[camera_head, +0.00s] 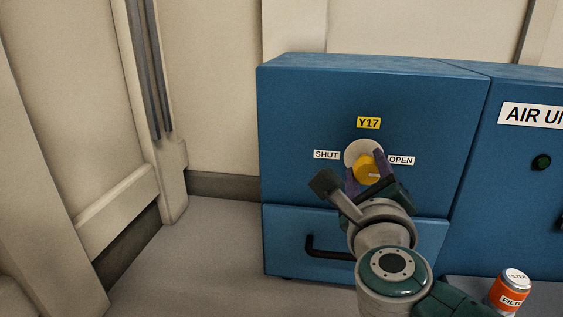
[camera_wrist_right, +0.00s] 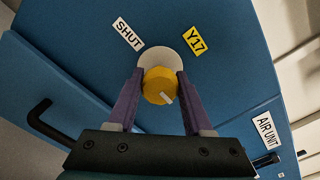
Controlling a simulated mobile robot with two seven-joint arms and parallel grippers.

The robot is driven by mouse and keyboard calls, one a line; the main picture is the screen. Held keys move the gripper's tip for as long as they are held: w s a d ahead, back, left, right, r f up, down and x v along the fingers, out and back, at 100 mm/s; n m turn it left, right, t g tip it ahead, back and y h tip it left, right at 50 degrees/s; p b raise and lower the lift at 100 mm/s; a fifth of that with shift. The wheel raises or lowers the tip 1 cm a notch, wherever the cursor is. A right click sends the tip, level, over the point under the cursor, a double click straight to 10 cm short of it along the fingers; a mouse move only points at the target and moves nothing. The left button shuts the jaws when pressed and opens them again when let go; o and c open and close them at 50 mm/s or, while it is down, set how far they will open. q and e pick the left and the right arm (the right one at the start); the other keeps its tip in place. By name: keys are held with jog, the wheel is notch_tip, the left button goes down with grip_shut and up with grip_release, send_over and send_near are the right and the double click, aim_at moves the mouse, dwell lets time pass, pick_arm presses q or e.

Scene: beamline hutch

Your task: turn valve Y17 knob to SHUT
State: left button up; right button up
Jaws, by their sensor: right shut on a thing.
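The yellow valve knob (camera_head: 366,169) sits on a round pale plate (camera_head: 357,150) on the front of a blue cabinet. The yellow Y17 label (camera_head: 369,123) is above it, SHUT (camera_head: 326,155) to its left and OPEN (camera_head: 401,160) to its right. My right gripper (camera_head: 369,170) is shut on the knob, its purple fingers on either side. In the right wrist view, the knob (camera_wrist_right: 158,82) sits between the fingers, and its white mark (camera_wrist_right: 167,98) points away from SHUT (camera_wrist_right: 128,34), toward the OPEN side. The OPEN label is hidden there. My left gripper is out of view.
A drawer with a black handle (camera_head: 328,251) is below the knob. The AIR UNIT cabinet (camera_head: 520,175) stands to the right. An orange FILTER can (camera_head: 510,289) stands at lower right, close to my right arm. The floor at left is clear.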

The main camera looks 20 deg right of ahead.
grip_shut()
